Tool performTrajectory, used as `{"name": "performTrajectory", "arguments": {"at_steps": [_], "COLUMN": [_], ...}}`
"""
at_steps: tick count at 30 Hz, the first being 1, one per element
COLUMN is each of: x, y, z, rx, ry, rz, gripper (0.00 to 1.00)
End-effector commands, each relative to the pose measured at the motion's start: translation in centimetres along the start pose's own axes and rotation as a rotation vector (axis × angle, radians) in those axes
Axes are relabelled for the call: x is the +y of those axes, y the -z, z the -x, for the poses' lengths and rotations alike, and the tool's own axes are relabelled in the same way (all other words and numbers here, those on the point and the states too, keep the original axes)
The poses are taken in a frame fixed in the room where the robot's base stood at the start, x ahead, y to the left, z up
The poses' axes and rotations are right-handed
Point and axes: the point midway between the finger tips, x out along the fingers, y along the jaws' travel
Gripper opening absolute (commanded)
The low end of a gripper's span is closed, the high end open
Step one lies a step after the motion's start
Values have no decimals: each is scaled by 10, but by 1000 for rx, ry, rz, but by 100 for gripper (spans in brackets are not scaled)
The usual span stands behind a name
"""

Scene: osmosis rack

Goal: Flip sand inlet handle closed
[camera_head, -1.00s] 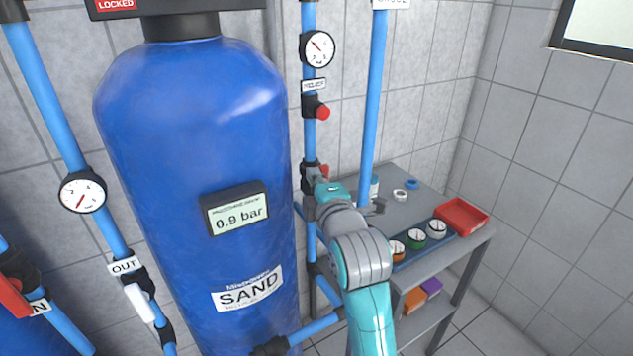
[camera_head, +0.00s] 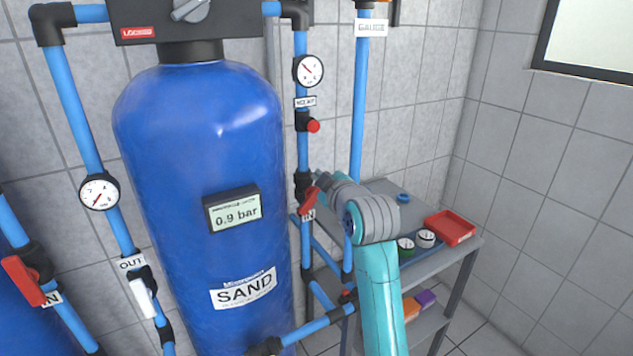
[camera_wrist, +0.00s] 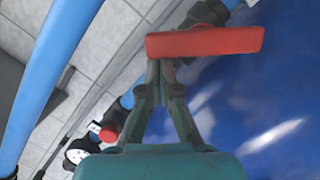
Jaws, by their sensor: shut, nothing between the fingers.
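The sand inlet handle (camera_head: 311,200) is a red lever on the vertical blue pipe just right of the sand tank (camera_head: 165,140), above an IN label (camera_head: 308,215). It shows slanted in the head view. My gripper (camera_head: 320,176) is just above and right of it, with the fingertips near the valve. In the wrist view the red handle (camera_wrist: 205,41) lies crosswise just beyond my gripper's fingertips (camera_wrist: 163,68). The fingers come together with nothing between them. Whether they touch the handle I cannot tell.
A pressure gauge (camera_head: 309,70) and a small red knob (camera_head: 314,126) sit higher on the same pipe. Another blue pipe (camera_head: 360,110) stands right of it. A grey table (camera_head: 462,250) with a red tray (camera_head: 450,228) stands behind my arm.

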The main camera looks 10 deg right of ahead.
Motion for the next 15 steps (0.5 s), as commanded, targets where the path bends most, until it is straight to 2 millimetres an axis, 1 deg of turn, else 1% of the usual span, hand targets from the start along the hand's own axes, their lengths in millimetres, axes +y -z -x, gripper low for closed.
{"name": "performTrajectory", "arguments": {"at_steps": [3,15], "x": [5,11], "y": [-6,-25], "z": [-1,-6], "rx": [-1,-3], "ry": [25,116], "rz": [-106,-468], "gripper": [0,0]}}
